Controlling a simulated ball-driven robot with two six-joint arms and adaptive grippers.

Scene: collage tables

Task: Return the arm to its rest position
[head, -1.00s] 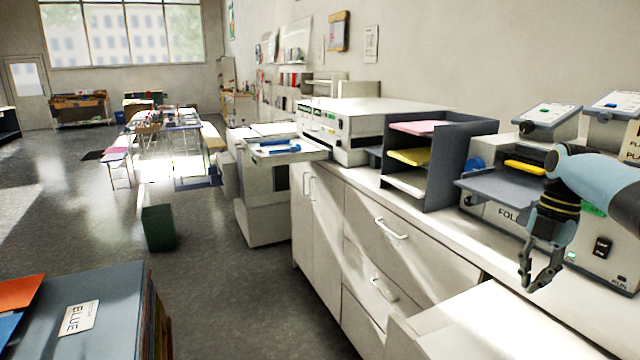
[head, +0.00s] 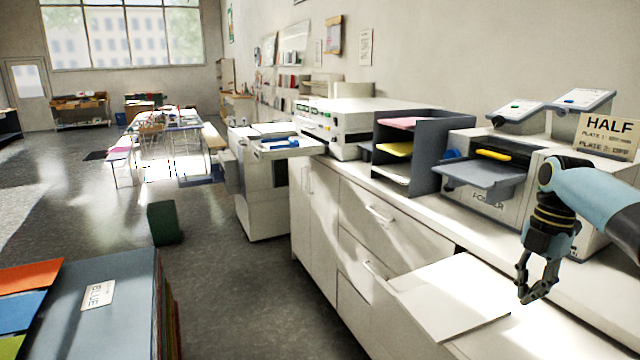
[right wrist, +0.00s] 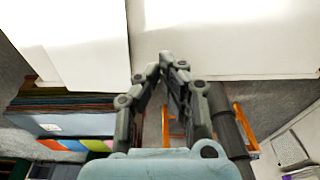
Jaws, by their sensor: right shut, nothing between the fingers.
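My right gripper (head: 536,288) hangs at the right of the head view, fingers pointing down, in front of the white counter (head: 590,290). Its fingers are shut with nothing between them. In the right wrist view the gripper (right wrist: 172,62) shows its fingertips together, against the pale counter edge. The blue arm comes in from the right edge. My left gripper does not show.
A folding machine (head: 488,175) and a grey paper tray rack (head: 430,150) stand on the counter. A stack labelled BLUE (head: 120,280) stands at lower left. A green bin (head: 163,223) is on the floor; the floor around it is clear.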

